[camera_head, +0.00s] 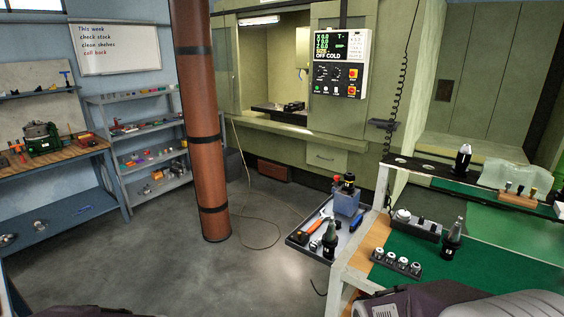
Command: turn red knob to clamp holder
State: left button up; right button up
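I cannot tell whether the holder is clamped. Neither of my grippers is in view; only dark parts of my own body show along the bottom edge.
The tray (299,238) also holds a black holder (330,240) and hand tools. The green-topped cart (480,258) at right carries holders and a collet rack (397,262). A brown column (205,130) stands left of centre. The floor (150,260) between is mostly clear, with a thin cable.

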aim_at(337, 177)
jog(key=i+j+u, duration=0.2)
jog(key=i+u, duration=0.15)
jog(key=i, duration=0.55)
jog(key=i+l+u, duration=0.1)
jog(key=i+u, duration=0.2)
jog(key=i, duration=0.6)
jog(key=i+z, duration=0.75)
jog(key=i+j+z, duration=0.4)
jog(key=i+l, duration=0.1)
